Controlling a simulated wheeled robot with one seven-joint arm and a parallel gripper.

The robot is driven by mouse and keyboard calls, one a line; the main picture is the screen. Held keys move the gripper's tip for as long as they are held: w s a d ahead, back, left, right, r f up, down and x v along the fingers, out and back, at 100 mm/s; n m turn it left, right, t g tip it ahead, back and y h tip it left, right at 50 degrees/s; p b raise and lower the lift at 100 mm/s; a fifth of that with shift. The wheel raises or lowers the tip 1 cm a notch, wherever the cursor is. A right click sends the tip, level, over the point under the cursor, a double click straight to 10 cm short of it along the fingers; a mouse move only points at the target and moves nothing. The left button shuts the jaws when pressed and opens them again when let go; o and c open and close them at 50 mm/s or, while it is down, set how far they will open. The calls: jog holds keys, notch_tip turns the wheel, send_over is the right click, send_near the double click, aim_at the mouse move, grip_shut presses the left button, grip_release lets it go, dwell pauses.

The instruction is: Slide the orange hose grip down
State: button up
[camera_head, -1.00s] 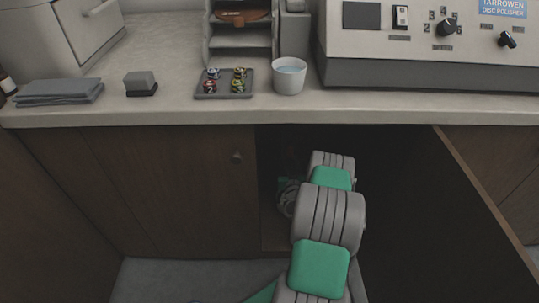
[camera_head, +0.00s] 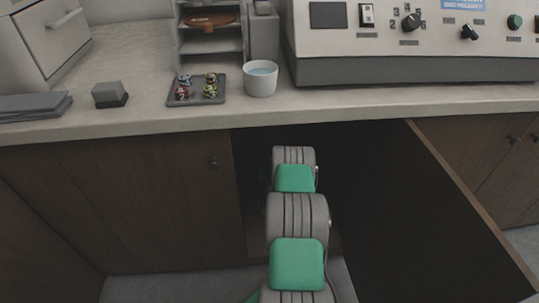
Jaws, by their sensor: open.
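The orange hose grip cannot be seen; the dark inside of the open cabinet (camera_head: 250,148) and my arm hide whatever is in there. My grey and green arm reaches from the bottom of the picture into the cabinet opening under the counter. My gripper is not visible; the arm's far end is lost behind its own links and in shadow. The cabinet's right door (camera_head: 420,215) stands open toward me. The left door (camera_head: 150,195) is shut.
The counter (camera_head: 330,103) runs above the opening. The open door bounds the arm's right side.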

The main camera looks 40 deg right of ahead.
jog(key=shift+c, duration=0.5)
grip_shut()
dwell(0.8)
